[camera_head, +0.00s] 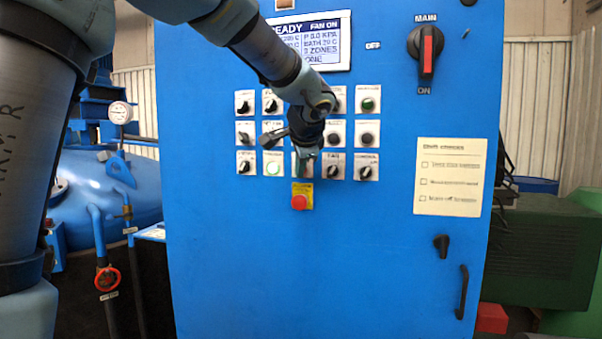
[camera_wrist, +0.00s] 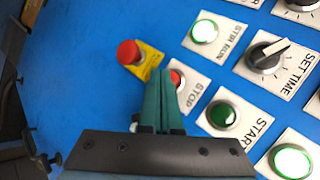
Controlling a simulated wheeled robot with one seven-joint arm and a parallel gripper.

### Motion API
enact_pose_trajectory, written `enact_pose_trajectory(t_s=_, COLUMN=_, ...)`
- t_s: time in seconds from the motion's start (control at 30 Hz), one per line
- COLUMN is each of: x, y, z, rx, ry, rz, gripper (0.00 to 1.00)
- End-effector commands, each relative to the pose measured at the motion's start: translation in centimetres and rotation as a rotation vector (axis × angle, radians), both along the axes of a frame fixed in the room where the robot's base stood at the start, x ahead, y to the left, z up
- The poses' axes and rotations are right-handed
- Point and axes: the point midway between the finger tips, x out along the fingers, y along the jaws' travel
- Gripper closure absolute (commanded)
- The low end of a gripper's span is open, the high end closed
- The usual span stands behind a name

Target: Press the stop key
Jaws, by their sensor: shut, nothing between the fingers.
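The stop key is a red button (camera_wrist: 177,79) on a white plate labelled STOP (camera_wrist: 194,97). In the wrist view it is partly hidden behind my fingers; in the head view my gripper covers it. My gripper (camera_wrist: 165,73) is shut and empty, its green fingertips together at the edge of the stop key. I cannot tell whether they touch it. In the head view my gripper (camera_head: 304,180) points at the bottom row of controls on the blue cabinet (camera_head: 240,250), just above the red emergency button.
A red mushroom button (camera_wrist: 129,52) on a yellow plate sits beside my fingertips. Close by are a dark green START button (camera_wrist: 222,115), a lit STIR RUN button (camera_wrist: 204,31) and a SET TIME knob (camera_wrist: 265,56). A main switch (camera_head: 427,52) is at upper right.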

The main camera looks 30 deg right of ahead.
Motion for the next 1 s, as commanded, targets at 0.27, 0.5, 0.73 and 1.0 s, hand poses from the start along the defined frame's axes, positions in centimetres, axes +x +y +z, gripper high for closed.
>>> enact_pose_trajectory(t_s=0.27, x=-0.5, y=0.5, z=0.0, rx=0.0, ry=-0.001, rz=0.0, gripper=1.0)
enact_pose_trajectory(t_s=0.5, x=-0.7, y=0.7, z=0.0, rx=0.0, ry=-0.001, rz=0.0, gripper=1.0)
enact_pose_trajectory(t_s=0.73, x=-2.3, y=2.2, z=-0.1, rx=-0.001, ry=-0.002, rz=0.0, gripper=1.0)
enact_pose_trajectory(t_s=1.0, x=-3.9, y=3.7, z=0.0, rx=-0.001, ry=-0.002, rz=0.0, gripper=1.0)
